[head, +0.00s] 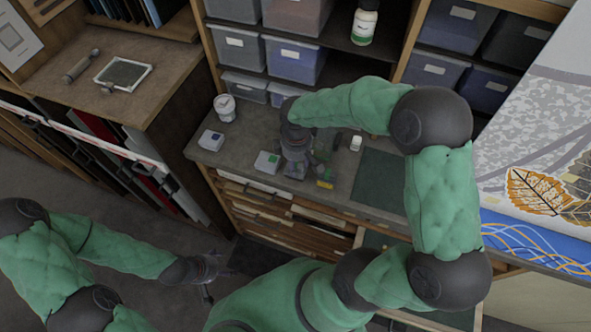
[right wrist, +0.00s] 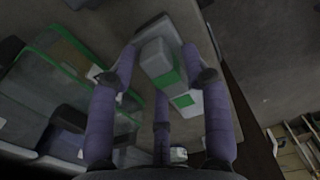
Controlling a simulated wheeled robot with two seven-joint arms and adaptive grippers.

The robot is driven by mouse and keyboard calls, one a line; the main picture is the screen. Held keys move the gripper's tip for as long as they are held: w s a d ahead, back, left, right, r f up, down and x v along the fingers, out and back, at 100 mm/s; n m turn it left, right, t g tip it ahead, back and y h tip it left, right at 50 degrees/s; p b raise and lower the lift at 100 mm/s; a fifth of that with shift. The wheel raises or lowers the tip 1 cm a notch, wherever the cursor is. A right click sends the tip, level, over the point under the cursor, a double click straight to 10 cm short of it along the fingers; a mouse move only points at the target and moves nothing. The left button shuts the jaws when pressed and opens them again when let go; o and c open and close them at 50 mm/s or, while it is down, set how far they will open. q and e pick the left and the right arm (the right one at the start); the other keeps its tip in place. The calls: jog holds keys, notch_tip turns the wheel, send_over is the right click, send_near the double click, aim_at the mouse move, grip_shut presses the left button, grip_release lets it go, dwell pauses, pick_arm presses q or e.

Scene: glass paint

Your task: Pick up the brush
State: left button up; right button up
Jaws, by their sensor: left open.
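I cannot make out a brush for certain in either view. My right gripper (head: 302,168) points down over the grey counter (head: 335,195), among small boxes. In the right wrist view its fingers (right wrist: 160,70) are spread, with a pale box with a green label (right wrist: 155,58) showing between and beyond them; whether they touch it I cannot tell. A white box with a green label (head: 267,162) lies just left of this gripper in the head view. My left gripper (head: 212,270) is open and empty, low over the floor at lower left, away from the counter.
A white jar (head: 225,107) and a blue-labelled box (head: 210,140) stand left on the counter. A small white bottle (head: 355,143) and dark green mat (head: 380,182) lie to the right. Shelved bins (head: 295,60) stand behind. An open drawer (head: 375,238) juts out below.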

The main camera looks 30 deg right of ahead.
grip_shut()
